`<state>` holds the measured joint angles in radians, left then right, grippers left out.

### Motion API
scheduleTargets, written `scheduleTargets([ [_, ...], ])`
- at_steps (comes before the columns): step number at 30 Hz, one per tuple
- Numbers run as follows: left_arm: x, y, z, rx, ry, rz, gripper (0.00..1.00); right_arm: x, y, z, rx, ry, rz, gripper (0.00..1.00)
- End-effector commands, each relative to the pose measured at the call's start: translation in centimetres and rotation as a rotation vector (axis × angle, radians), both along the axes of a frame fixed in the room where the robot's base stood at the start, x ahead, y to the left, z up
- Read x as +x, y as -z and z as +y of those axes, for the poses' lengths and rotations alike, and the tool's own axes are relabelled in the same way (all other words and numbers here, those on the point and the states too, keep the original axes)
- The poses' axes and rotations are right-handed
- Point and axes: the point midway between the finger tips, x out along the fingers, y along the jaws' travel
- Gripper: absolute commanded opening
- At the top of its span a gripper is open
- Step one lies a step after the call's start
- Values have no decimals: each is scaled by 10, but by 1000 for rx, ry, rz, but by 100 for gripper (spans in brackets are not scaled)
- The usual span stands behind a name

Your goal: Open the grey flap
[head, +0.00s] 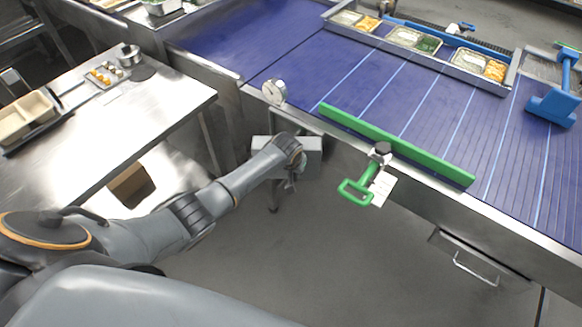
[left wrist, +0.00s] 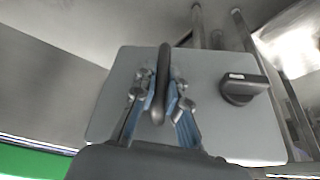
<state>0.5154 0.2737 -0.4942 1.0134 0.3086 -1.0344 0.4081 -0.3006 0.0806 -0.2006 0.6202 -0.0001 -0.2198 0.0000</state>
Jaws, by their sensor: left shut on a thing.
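The grey flap (left wrist: 112,85) is a flat grey panel that fills the middle of the left wrist view; it also shows in the head view (head: 311,160) as a grey box front below the belt's edge. It has a dark curved handle (left wrist: 163,75) in its middle and a black knob (left wrist: 243,89) on its right side. My left gripper (left wrist: 160,97) is shut on the handle, with a blue-padded finger on each side of it. In the head view my left gripper (head: 292,172) reaches the box, partly hidden by my wrist. My right gripper is not in view.
A green bar (head: 395,145) lies along the blue belt's near edge, and a green handle (head: 358,190) with a white tag hangs nearby. A steel table (head: 150,110) stands on the left. Open floor lies in front of the belt.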

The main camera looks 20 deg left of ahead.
Motion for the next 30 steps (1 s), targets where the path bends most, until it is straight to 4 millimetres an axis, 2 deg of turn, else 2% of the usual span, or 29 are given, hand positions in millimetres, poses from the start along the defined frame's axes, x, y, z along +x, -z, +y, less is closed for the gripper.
scheduleTargets([
  [11, -1, 1, -2, -1, 4, 2, 0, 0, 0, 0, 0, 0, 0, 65],
  [12, -1, 1, -2, -1, 4, 2, 14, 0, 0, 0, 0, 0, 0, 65],
  [15, -1, 1, -2, -1, 4, 2, 35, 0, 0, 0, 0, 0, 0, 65],
  [25, -1, 0, -1, 0, 2, 1, 36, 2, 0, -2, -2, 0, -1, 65],
  [30, -4, -10, -1, -1, 3, 0, 36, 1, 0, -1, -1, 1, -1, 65],
])
